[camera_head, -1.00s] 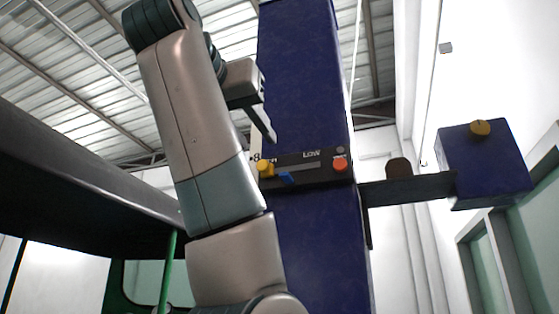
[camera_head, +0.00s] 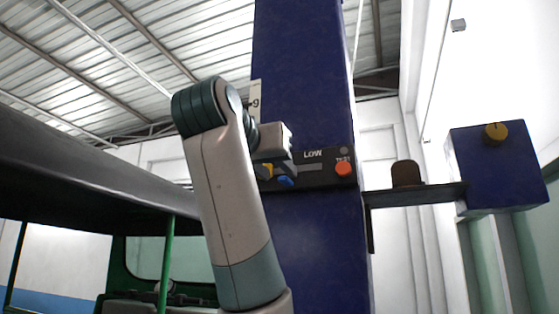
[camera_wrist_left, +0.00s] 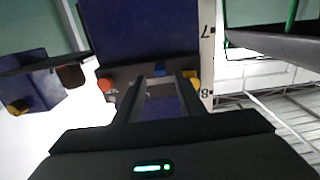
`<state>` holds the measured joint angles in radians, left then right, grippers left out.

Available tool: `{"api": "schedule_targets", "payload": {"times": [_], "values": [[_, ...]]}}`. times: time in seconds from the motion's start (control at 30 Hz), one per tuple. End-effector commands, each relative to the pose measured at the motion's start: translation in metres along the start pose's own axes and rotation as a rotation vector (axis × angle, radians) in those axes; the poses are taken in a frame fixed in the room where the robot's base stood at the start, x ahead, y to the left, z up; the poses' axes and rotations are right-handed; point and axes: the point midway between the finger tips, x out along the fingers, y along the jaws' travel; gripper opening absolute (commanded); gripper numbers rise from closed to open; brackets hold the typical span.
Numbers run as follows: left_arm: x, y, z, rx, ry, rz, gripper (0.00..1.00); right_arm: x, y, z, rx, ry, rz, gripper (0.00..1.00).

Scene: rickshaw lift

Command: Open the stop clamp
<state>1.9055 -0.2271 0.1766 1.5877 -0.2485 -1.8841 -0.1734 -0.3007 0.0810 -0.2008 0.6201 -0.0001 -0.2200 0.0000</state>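A black panel (camera_head: 318,180) marked LOW crosses the blue column; which part is the stop clamp is not labelled legibly. It carries a yellow knob (camera_head: 266,171), a blue lever (camera_head: 286,182) and an orange-red button (camera_head: 343,169). My left gripper (camera_head: 290,163) is at the panel's left part, hiding some of it. In the left wrist view, where the panel appears upside down, the gripper (camera_wrist_left: 160,78) is open. My right gripper is out of view.
A dark bracket (camera_head: 415,195) runs right from the column to a blue box (camera_head: 497,168) with a yellow knob. A brown rounded piece (camera_head: 406,173) stands on the bracket. A green-framed rickshaw with a dark roof (camera_head: 90,170) is at the left. A numbered scale (camera_head: 255,98) lines the column.

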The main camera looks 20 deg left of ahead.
Motion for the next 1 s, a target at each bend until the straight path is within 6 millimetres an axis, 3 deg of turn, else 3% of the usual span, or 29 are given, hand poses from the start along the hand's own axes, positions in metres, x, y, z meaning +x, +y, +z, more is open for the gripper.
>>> {"api": "schedule_targets", "payload": {"times": [0.2, 0.6, 0.63, 0.77, 1.0], "values": [[0.021, 0.0, -0.002, 0.0, 0.0, 0.0, 0.36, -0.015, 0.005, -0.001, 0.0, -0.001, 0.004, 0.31], [0.025, 0.0, 0.0, 0.0, 0.001, 0.0, 0.36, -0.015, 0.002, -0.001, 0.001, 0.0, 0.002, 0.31], [0.025, 0.0, 0.0, 0.0, 0.001, 0.0, 0.34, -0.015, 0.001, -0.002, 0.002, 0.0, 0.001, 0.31], [0.025, 0.0, 0.0, 0.0, 0.001, 0.0, 0.02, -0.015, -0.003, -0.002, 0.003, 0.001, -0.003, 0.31], [0.025, 0.0, 0.001, 0.0, 0.003, 0.0, 0.0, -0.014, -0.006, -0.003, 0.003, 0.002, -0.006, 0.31]]}}
